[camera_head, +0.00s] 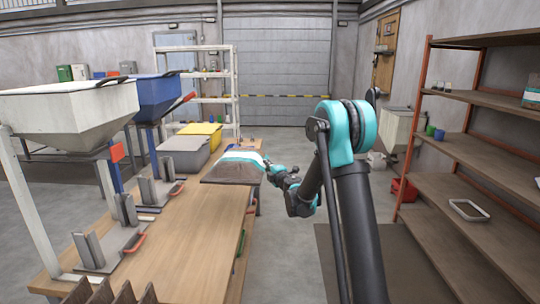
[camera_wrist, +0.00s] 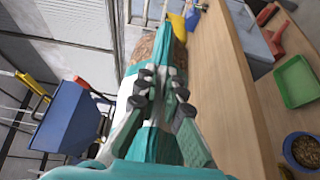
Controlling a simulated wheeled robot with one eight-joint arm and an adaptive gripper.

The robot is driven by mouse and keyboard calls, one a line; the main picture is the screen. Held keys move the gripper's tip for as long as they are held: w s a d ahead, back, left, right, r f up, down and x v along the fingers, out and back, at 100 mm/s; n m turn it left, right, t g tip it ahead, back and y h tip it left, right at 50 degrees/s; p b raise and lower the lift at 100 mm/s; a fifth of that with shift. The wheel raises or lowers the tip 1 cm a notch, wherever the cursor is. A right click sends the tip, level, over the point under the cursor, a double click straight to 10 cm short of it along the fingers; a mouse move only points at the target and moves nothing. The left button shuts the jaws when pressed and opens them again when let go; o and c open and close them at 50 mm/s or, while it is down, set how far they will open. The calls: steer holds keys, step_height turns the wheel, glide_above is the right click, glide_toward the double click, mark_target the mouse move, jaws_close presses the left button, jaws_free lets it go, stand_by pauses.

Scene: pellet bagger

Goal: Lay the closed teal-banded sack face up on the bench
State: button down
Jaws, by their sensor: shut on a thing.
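The teal-banded sack (camera_head: 236,170) is white and teal at its far side, with a brown section toward me. It shows at the far right end of the wooden bench (camera_head: 190,240). I cannot tell whether it touches the bench top. My gripper (camera_head: 268,168) reaches it from the right and is shut on it. In the wrist view, the fingers (camera_wrist: 158,92) pinch the sack (camera_wrist: 172,55), which shows teal, white and brown parts; its far parts are hidden behind the fingers. The bench (camera_wrist: 225,85) lies right of the sack there.
White (camera_head: 70,108) and blue (camera_head: 158,95) hoppers stand on the left. A green tray (camera_wrist: 296,82) and a bowl of pellets (camera_wrist: 302,150) show in the wrist view. A shelf rack (camera_head: 470,150) stands right. The bench middle is clear.

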steer(key=s+d+f+m+h, duration=0.1)
steer(key=s+d+h, duration=0.1)
steer(key=d, duration=0.5)
steer(key=s+d+f+m+t+h, duration=0.1)
steer(key=s+d+f+m+h, duration=0.1)
steer(key=d, duration=0.5)
steer(key=s+d+f+m+h, duration=0.2)
steer(key=d+h, duration=0.1)
steer(key=d, duration=0.4)
steer(key=shift+s+d+t+h, duration=0.3)
steer(key=shift+s+d, duration=0.05)
